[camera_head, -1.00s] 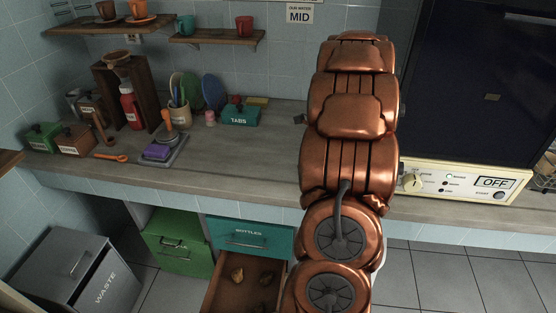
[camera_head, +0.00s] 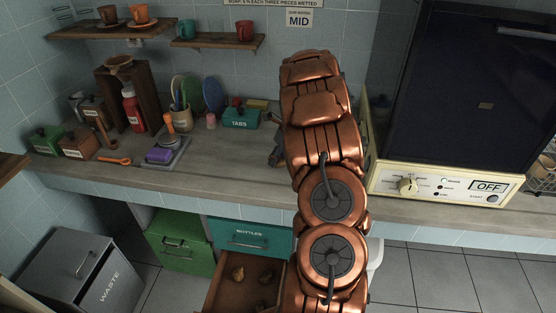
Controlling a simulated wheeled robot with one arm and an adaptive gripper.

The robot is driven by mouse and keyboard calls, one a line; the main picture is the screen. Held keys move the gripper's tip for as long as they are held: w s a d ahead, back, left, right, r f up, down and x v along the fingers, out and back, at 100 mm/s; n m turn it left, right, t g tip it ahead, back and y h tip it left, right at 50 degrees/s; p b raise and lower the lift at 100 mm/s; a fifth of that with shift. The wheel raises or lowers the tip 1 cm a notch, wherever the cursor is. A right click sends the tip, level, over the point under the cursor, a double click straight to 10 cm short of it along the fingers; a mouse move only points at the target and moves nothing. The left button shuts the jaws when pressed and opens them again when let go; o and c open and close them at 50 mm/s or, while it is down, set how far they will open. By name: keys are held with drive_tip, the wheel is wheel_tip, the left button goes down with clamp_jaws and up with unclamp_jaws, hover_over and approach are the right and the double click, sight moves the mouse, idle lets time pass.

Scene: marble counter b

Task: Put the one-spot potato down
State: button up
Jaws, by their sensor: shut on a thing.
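My copper arm stands across the middle of the view and hides most of my gripper. Only a small grey-blue part of my gripper (camera_head: 275,153) shows at the arm's left side, over the counter (camera_head: 225,165). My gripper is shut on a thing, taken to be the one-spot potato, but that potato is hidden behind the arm. A few brown potato-like lumps (camera_head: 238,273) lie in the open wooden drawer (camera_head: 222,292) below the counter. Their spots are too small to tell.
A purple sponge-like block (camera_head: 159,155) on a grey tray, a teal TABS box (camera_head: 240,118) and a cup of utensils (camera_head: 181,118) stand left of the arm. A cream machine (camera_head: 440,187) reading OFF stands right. A grey WASTE bin (camera_head: 80,275) is at lower left.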

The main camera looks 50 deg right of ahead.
drive_tip(key=shift+f, duration=0.85)
drive_tip(key=o, duration=1.2)
drive_tip(key=shift+f, duration=0.1)
